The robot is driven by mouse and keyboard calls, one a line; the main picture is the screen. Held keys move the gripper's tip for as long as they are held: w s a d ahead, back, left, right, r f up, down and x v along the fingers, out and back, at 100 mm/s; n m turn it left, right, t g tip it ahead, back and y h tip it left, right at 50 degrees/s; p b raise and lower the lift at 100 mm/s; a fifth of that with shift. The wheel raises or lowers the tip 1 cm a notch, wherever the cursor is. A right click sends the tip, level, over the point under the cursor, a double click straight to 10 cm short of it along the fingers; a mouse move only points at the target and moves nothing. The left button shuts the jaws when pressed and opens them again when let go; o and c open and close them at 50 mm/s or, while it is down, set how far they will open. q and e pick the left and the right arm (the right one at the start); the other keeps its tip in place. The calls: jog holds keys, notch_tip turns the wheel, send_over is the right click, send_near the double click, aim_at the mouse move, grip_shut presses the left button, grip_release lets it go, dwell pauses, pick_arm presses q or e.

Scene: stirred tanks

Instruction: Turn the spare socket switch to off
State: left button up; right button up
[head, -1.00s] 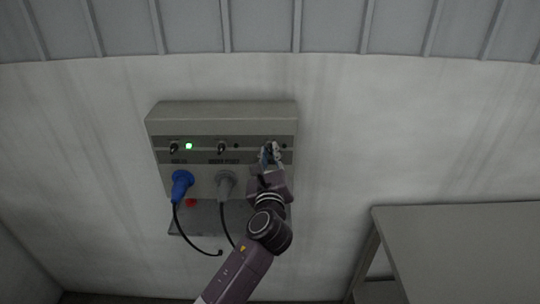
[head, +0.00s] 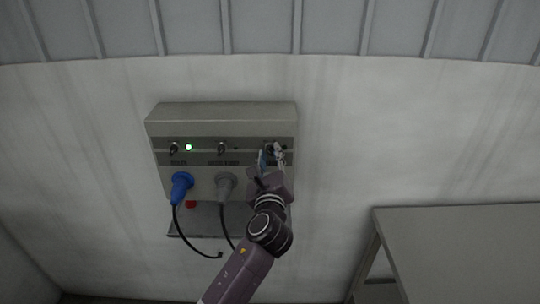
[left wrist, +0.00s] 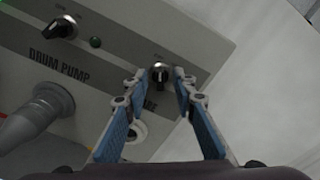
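The spare socket switch (left wrist: 160,73) is a small dark knob with a pale top at the right of the wall panel. In the left wrist view it sits between my left fingertips, with a gap visible on each side. Only the end of its label, "ARE", shows beside a finger. In the head view my left gripper (head: 271,154) is in front of the switch and covers most of it. The gripper (left wrist: 160,80) is open, with its blue-padded fingers apart and nothing held. A pale round socket (left wrist: 136,131) shows partly behind the left finger. My right gripper is not in view.
Blue (head: 181,186) and grey (head: 225,186) plugs trail cables below. A grey table (head: 460,240) stands right.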

pick_arm(q)
jog(key=s, duration=1.2)
